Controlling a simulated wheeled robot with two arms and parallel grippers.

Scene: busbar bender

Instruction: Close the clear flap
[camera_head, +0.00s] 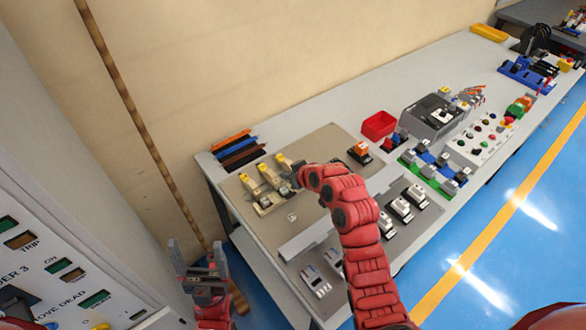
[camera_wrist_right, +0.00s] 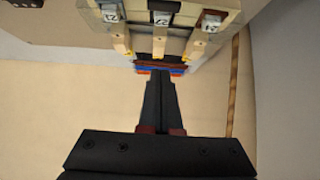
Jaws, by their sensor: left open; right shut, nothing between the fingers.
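I cannot make out a clear flap for certain in either view. A board (camera_head: 318,150) on the bench carries several switch devices. A row of three devices with yellow levers (camera_head: 265,170) sits at its left part. They also show in the right wrist view as pale levers with numbered tags (camera_wrist_right: 161,18). My right gripper (camera_head: 290,172) is at the row's right end, partly hidden by its red arm; its black fingers (camera_wrist_right: 161,84) are shut and empty. Whether it touches a device I cannot tell. My left gripper (camera_head: 198,247) is open and empty, upright left of the bench.
Coloured bars (camera_head: 236,150) lie at the bench's left back edge. A red bin (camera_head: 378,125), a grey box (camera_head: 432,115) and a button panel (camera_head: 482,138) stand further right. A labelled panel (camera_head: 70,265) is at the lower left. A brown striped pole (camera_head: 140,120) leans by the wall.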

